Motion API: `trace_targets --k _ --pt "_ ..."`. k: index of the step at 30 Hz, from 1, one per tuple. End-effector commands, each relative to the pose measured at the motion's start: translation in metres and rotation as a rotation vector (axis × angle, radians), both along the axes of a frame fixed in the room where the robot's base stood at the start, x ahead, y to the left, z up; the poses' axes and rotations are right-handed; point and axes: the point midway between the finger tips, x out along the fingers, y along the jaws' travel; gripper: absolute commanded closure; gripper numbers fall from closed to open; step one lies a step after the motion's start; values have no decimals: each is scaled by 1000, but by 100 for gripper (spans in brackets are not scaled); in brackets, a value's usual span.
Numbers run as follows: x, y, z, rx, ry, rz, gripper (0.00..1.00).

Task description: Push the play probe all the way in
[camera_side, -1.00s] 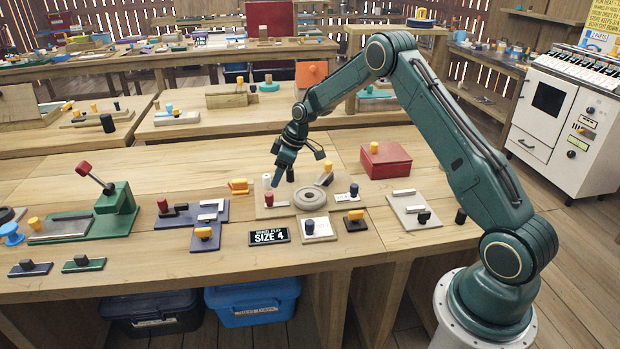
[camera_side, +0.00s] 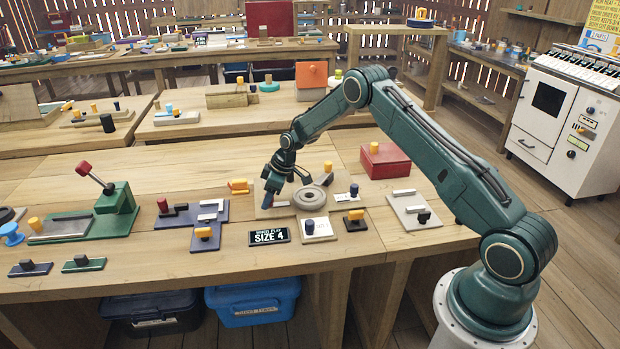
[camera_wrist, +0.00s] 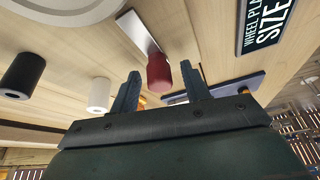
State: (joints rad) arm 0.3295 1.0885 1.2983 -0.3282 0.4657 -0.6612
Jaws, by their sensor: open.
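The play probe appears to be the red-knobbed slider; its red knob (camera_wrist: 158,70) and flat metal bar (camera_wrist: 142,32) show in the wrist view. My gripper (camera_wrist: 160,72) is open, with one finger on each side of the knob in that view. I cannot tell whether either finger touches it. In the side view my gripper (camera_side: 276,200) is low over the left part of the wheel board and hides most of the knob. The grey wheel (camera_side: 313,199) lies to its right. The black sign (camera_side: 269,236) reads "WHEEL PLAY SIZE 4".
A white post (camera_wrist: 98,95) and a black post (camera_wrist: 22,74) stand left of the knob in the wrist view. In the side view a white card block (camera_side: 318,230), a red box (camera_side: 385,160) and a blue-grey fixture (camera_side: 205,214) stand around the board.

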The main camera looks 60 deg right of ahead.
Motion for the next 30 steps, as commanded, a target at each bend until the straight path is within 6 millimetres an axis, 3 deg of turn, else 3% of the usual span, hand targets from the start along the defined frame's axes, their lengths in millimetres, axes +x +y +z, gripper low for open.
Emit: trace_targets --k 3,10,18,24,25,27,30 --pt "0 0 0 0 0 0 55" --pt "0 0 0 0 0 0 98" --pt "-8 -8 0 1 2 -1 99" --pt "-7 -7 0 1 2 -1 98" --pt "-7 -7 0 1 2 -1 70" --pt "-7 -7 0 0 1 0 56" --pt "-7 -7 0 0 1 0 54"
